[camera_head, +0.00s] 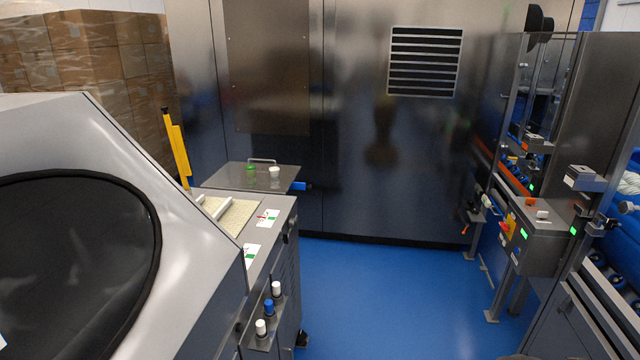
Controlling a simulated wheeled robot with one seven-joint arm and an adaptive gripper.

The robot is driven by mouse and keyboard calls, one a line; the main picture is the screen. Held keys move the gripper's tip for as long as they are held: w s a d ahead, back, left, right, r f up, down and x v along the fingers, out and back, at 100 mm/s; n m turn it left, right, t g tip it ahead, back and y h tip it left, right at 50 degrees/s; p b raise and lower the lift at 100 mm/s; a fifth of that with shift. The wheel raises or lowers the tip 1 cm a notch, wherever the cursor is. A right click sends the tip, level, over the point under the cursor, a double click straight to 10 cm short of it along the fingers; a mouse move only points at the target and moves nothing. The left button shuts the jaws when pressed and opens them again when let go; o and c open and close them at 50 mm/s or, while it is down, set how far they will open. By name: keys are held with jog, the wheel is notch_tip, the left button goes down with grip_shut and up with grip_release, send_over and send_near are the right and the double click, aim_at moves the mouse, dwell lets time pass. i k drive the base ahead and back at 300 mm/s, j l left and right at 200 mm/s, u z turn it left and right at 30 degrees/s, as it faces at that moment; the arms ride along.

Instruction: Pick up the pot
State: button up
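No thing in view is plainly a pot. The nearest matches are two small tub-like items on a flat steel shelf (225,178) left of centre. One is a small green item (250,171) and the other a small white item (274,172) just to its right. They stand upright and apart, and are too small to tell in detail. I cannot tell which of them, if any, is the pot. My gripper is not in view.
A steel cabinet (262,240) adjoins the shelf, with white- and blue-topped items (269,307) on its side bracket. A large machine (185,215) fills the left foreground. A control box (537,235) stands right. Blue floor (385,300) between them is clear.

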aim_at(273, 171)
jog(key=i+l+u, duration=0.25)
jog(key=i, duration=0.15)
jog(key=i+l+u, duration=0.25)
jog(key=i, duration=0.15)
jog(key=i+l+u, duration=0.35)
jog(key=i+l, duration=2.25)
